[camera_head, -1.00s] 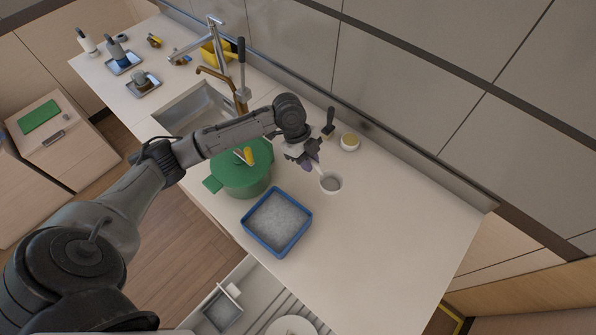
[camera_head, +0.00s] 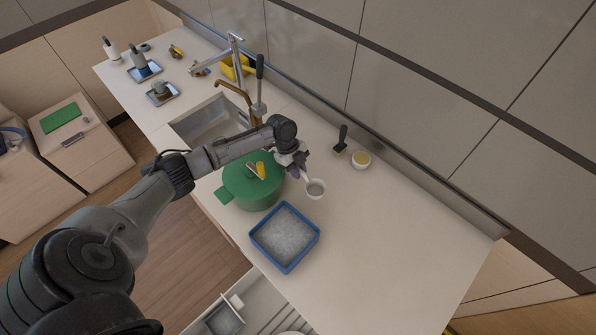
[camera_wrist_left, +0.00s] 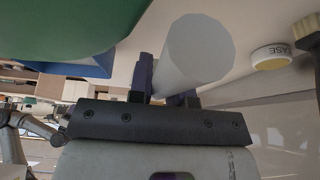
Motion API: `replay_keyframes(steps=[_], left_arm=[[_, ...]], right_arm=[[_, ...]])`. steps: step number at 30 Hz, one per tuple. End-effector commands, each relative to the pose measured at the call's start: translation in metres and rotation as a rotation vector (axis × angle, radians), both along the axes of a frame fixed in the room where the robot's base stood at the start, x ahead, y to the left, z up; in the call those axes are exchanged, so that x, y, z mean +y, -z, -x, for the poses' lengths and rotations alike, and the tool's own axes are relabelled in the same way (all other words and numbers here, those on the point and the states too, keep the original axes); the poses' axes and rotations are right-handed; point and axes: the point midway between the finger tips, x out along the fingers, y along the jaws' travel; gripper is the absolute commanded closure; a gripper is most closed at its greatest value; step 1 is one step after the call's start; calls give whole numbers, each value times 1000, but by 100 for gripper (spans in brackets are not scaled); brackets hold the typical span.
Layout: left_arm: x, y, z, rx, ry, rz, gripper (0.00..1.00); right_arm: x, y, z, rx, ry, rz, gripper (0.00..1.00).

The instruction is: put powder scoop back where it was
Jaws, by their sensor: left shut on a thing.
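My left gripper (camera_head: 297,168) is shut on the white powder scoop (camera_head: 316,188), a round cup with a grey inside, seen from above in the head view. The cup hangs out to the right of the fingers, over the counter between the green pot and the wall. In the left wrist view the scoop (camera_wrist_left: 198,52) is a plain white cylinder at the dark fingers of my left gripper (camera_wrist_left: 165,85); its handle is mostly hidden there. The blue tray (camera_head: 252,236) with grey granular fill lies in front. My right gripper is out of view.
A lidded green pot (camera_head: 250,192) stands close to the left gripper. A round yellow-topped tin (camera_head: 361,160) and a dark-handled brush (camera_head: 341,142) are near the wall. The sink (camera_head: 212,120) and tap lie behind the arm. The right counter is bare.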

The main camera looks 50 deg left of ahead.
Motion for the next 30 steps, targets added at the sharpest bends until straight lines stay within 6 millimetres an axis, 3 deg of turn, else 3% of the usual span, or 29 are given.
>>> replay_keyframes(steps=[4,19,20,27,30], left_arm=[[0,11,0,0,0,-1,100],[0,19,0,0,0,-1,100],[0,19,0,0,0,-1,81],[0,17,0,0,0,-1,58],[0,17,0,0,0,-1,56]], right_arm=[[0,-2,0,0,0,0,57],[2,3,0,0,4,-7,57],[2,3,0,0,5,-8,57],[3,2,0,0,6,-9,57],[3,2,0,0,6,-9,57]])
